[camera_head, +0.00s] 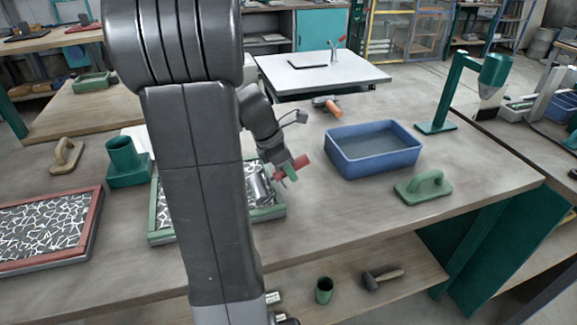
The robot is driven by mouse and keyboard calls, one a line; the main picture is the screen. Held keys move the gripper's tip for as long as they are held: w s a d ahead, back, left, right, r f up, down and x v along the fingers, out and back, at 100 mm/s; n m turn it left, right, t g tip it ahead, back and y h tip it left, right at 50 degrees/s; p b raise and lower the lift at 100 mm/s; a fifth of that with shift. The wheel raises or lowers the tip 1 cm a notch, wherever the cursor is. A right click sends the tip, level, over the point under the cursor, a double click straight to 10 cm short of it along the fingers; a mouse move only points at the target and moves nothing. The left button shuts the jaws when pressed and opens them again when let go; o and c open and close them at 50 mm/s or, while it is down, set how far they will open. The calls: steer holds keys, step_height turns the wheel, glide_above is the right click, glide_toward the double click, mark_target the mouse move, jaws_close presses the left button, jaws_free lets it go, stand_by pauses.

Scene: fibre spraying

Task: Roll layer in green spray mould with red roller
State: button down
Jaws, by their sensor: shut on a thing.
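The green spray mould (158,238) lies on the workbench, with a white fibre layer on a dark ground inside. My arm hides its middle; its left strip and right end show. My gripper (287,170) is shut on the red handle of the red roller (302,162). The roller's grey ribbed cylinder (262,188) is over the right part of the green mould. I cannot tell whether it touches the layer.
A red-framed mould (98,222) with a similar layer lies at left. A green holder (124,160) and a beige float (66,155) stand behind. Right are a blue tub (372,165), a green float (424,187) and a green stand (458,90). An orange-handled tool (333,107) lies behind.

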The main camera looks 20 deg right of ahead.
mark_target(275, 172)
steer(key=shift+f, duration=0.15)
stand_by(0.5)
steer(key=shift+a+p, duration=0.35)
steer(key=shift+a, duration=1.55)
steer(key=shift+a+f+p, duration=0.1)
steer(key=shift+a+p, duration=0.5)
steer(key=shift+a, duration=3.4)
steer(key=shift+a+p, duration=0.8)
steer(key=shift+a, duration=2.65)
steer(key=shift+a+p, duration=0.55)
steer(key=shift+a, duration=1.95)
steer(key=shift+d, duration=1.9)
steer(key=shift+d+p, duration=1)
steer(key=shift+d, duration=7.05)
steer(key=shift+d+p, duration=0.45)
steer(key=shift+d, duration=1.45)
